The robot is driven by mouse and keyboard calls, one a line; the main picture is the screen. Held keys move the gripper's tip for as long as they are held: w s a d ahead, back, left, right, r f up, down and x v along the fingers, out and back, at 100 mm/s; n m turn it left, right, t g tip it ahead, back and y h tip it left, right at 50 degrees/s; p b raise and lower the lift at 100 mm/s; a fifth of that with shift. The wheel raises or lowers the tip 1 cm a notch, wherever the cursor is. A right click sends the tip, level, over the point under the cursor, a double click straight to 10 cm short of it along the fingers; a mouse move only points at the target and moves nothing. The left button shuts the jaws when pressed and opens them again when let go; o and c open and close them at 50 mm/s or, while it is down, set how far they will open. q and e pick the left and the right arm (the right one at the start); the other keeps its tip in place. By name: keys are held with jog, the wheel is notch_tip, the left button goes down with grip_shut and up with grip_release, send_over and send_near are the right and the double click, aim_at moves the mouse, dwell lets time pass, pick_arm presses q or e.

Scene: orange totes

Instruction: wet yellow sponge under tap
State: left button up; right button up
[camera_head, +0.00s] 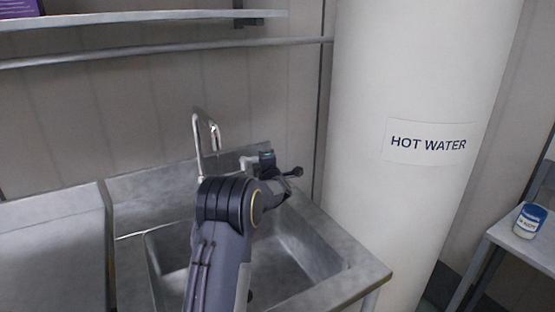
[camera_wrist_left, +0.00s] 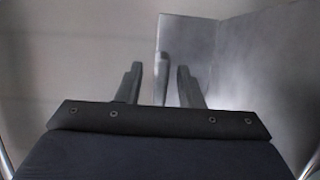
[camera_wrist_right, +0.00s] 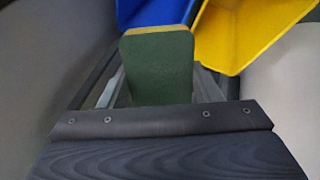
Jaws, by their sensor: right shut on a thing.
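The sponge (camera_wrist_right: 158,72) is in the right wrist view, with a broad dark green face and a thin yellow top edge. My right gripper (camera_wrist_right: 150,92) is shut on it; the sponge hides much of the fingers. The right gripper is outside the head view. The curved metal tap (camera_head: 198,145) stands at the back of the steel sink (camera_head: 335,262). My left arm reaches over the sink, its gripper (camera_wrist_left: 160,82) beside the tap, to its right. The left fingers are apart, with a blurred grey upright shape (camera_wrist_left: 164,65) showing between them; I cannot tell whether they touch it.
A large white cylinder marked HOT WATER (camera_head: 428,143) stands right of the sink. A shelf (camera_head: 130,18) runs above. A jar (camera_head: 529,220) sits on a side table at right. Blue (camera_wrist_right: 150,12) and yellow (camera_wrist_right: 245,35) bins show behind the sponge.

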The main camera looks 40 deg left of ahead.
pick_arm(q)
jog(key=b+v, duration=0.1)
jog(key=v, duration=1.1)
jog(key=shift+d, duration=0.1)
